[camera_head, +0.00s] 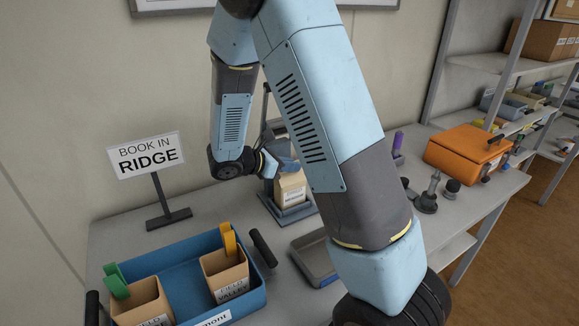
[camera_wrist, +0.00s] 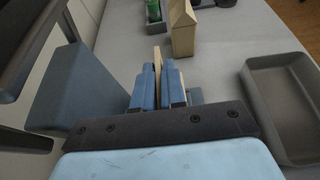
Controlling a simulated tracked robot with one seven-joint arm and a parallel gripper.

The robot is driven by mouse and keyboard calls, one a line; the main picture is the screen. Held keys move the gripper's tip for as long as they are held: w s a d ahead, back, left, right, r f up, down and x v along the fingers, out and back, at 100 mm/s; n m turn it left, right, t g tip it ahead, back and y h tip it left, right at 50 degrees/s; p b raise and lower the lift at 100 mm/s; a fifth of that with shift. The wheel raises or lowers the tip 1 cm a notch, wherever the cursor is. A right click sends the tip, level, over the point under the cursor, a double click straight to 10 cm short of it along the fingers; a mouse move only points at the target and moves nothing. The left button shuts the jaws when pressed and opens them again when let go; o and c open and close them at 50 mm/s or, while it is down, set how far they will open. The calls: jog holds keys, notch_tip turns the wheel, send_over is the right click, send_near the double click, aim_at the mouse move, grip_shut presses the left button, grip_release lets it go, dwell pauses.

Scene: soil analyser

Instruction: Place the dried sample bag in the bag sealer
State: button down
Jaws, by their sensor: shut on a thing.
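My gripper (camera_head: 277,163) is shut on the top of a tan paper sample bag (camera_head: 291,189) with a white label. The bag hangs upright below the fingers. In the wrist view, the fingers (camera_wrist: 158,84) pinch its thin tan edge (camera_wrist: 157,55). The bag is over the grey base of what looks like the bag sealer (camera_head: 297,214), with an upright post behind it. I cannot tell whether the bag's bottom touches the base. My arm hides part of the area to the right.
A blue carrier (camera_head: 183,285) holds two clipped bags at front left, near a "BOOK IN RIDGE" sign (camera_head: 148,156). A shallow grey tray (camera_head: 312,262) is in front of the sealer. Another tan bag (camera_wrist: 183,30) stands beyond my fingers. An orange case (camera_head: 466,153) is at right.

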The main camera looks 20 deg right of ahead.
jog(key=shift+f, duration=0.1)
jog(key=c, duration=1.7)
grip_release()
jog(key=o, duration=0.5)
jog(key=v, duration=1.2)
jog(key=s+d+r+m+g+y, duration=0.3)
jog(key=s+d+r+m+y, duration=0.4)
jog(key=s+d+r+m, duration=0.3)
jog(key=s+r+m+t+y, duration=0.6)
jog(key=s+m, duration=0.4)
jog(key=s, duration=0.3)
jog(key=shift+d+r, duration=0.2)
jog(key=shift+r, duration=0.3)
